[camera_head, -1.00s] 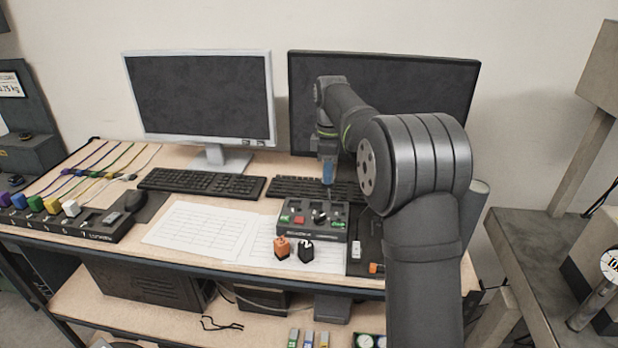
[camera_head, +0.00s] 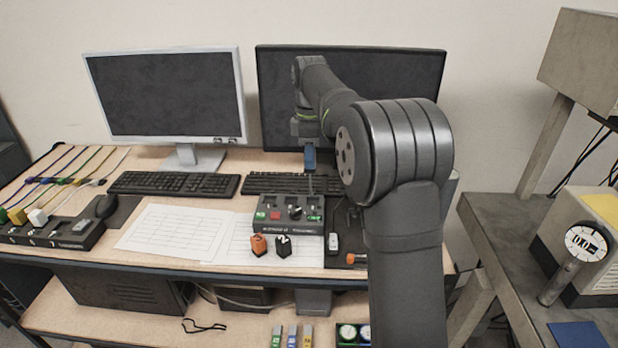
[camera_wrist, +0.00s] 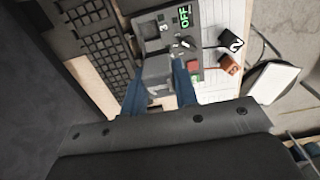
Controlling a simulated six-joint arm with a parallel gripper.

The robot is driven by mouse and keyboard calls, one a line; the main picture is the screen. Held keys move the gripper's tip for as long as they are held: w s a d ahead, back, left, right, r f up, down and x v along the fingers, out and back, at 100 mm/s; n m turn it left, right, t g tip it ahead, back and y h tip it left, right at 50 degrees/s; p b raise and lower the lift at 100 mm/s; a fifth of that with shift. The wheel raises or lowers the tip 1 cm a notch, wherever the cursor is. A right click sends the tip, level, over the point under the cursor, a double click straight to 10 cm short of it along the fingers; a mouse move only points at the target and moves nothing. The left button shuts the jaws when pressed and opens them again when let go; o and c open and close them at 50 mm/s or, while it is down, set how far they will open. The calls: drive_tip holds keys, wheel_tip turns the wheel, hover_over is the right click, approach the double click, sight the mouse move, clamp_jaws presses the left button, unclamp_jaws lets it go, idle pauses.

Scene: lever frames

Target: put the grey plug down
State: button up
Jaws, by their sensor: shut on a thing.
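My gripper (camera_head: 310,160) is above the dark keyboard, behind the control box, with its blue fingers pointing down. In the wrist view my gripper (camera_wrist: 160,92) is shut on a grey block between the two blue fingers, which I take to be the grey plug (camera_wrist: 157,72). The plug is hard to make out in the head view. In the wrist view the control box (camera_wrist: 172,30), with a knob, a red button and a green OFF display, lies just beyond the plug. I cannot tell whether they touch.
An orange plug (camera_head: 258,245) and a black plug (camera_head: 283,246) stand in front of the box. A dark socket rail (camera_head: 40,232) with coloured plugs lies at the left. Paper sheets (camera_head: 172,230) lie between. Two monitors stand behind. A small grey-white item (camera_head: 333,243) lies right of the box.

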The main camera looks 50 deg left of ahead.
drive_tip(key=s+d+f, duration=0.2)
drive_tip(key=d, duration=0.8)
drive_tip(key=s+d+f, duration=0.3)
drive_tip(key=d, duration=0.7)
drive_tip(key=s+a+f, duration=0.1)
drive_tip(key=a+f, duration=0.1)
drive_tip(key=a, duration=0.1)
drive_tip(key=s+a+f, duration=0.2)
drive_tip(key=a, duration=0.1)
drive_tip(key=s+a+f, duration=0.2)
drive_tip(key=a, duration=0.1)
drive_tip(key=shift+a+f, duration=0.2)
drive_tip(key=shift+f, duration=2.05)
drive_tip(key=shift+f, duration=0.1)
drive_tip(key=o, duration=1)
wheel_tip(320, 180, up, 12)
